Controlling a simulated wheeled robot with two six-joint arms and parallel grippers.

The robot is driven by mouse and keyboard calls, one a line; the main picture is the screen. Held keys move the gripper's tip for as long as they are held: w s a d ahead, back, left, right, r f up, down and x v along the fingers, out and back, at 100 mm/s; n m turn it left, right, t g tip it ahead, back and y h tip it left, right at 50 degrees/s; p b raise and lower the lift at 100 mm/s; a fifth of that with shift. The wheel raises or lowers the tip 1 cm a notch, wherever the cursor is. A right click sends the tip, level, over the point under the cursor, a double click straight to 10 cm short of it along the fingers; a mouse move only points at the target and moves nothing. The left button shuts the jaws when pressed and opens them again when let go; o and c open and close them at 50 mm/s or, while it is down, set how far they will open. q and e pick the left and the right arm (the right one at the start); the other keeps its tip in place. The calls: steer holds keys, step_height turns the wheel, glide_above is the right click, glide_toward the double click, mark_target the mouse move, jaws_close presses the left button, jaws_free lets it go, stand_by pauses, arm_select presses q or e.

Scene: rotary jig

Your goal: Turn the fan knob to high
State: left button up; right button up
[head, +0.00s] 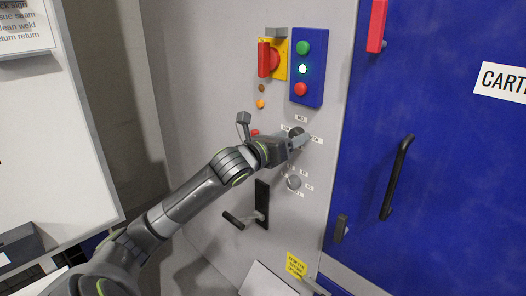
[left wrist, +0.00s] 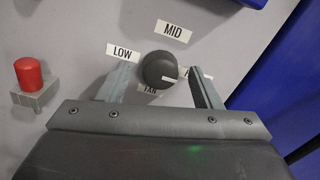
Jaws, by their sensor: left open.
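The fan knob (left wrist: 158,66) is round and dark, on the grey panel above a FAN label (left wrist: 150,91). Its white pointer line points right, toward a label (left wrist: 188,73) mostly hidden by the right finger. The LOW label (left wrist: 122,52) is at its left and MID (left wrist: 174,31) is above. In the head view the knob (head: 296,132) is partly hidden by my left gripper (head: 300,139). That gripper is open, with one finger on each side of the knob; I cannot tell whether either touches it. My right gripper is not in view.
A red button (left wrist: 29,73) sits left of the knob. Below are another knob (head: 293,182) and a black lever (head: 262,204). A blue door (head: 440,150) stands right.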

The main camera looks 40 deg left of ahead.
arm_select(q)
steer(key=s+a+p, duration=0.1)
steer(key=s+p, duration=0.5)
steer(key=s, duration=1)
steer(key=shift+s, duration=0.25)
steer(key=shift+a+f, duration=0.1)
steer(key=shift+a, duration=0.05)
stand_by(0.5)
